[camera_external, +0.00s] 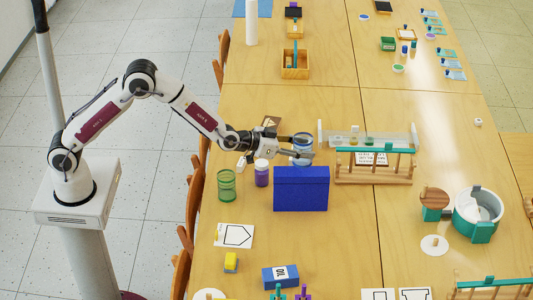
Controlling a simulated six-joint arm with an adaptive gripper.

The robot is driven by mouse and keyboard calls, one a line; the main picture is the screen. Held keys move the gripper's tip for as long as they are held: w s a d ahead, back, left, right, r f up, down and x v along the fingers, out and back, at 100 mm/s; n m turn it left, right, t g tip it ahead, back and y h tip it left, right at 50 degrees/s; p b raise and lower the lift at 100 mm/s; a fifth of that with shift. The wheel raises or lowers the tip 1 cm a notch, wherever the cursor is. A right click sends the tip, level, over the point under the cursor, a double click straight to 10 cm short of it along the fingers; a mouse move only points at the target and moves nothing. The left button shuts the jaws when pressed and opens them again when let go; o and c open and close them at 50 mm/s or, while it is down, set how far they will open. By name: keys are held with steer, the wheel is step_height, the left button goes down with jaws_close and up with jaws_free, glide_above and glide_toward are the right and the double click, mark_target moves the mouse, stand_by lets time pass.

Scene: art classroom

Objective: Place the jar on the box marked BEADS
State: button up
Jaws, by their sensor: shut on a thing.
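My gripper (301,147) is shut on a clear-looking jar (304,146) with blue at its top, over the table just behind a large blue box. The jar looks roughly upright; the fingers hide part of it. I cannot tell how far it is above the table. No box with a readable BEADS mark shows. The large blue box (301,190) has no visible lettering on the side facing the camera.
A wooden rack with a teal bar (374,166) and a clear trough (395,138) stand right of my gripper. A small blue box (281,277) with a white label lies in front.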

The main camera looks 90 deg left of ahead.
steer(key=shift+f, duration=1.8)
steer(key=shift+f, duration=0.1)
steer(key=o, duration=1.1)
steer(key=shift+s, duration=0.1)
steer(key=shift+s+d+r, duration=0.1)
steer(key=shift+s+r, duration=0.05)
steer(key=shift+r, duration=0.1)
steer(key=v, duration=1.1)
steer(key=shift+s, duration=0.2)
steer(key=shift+r, duration=0.1)
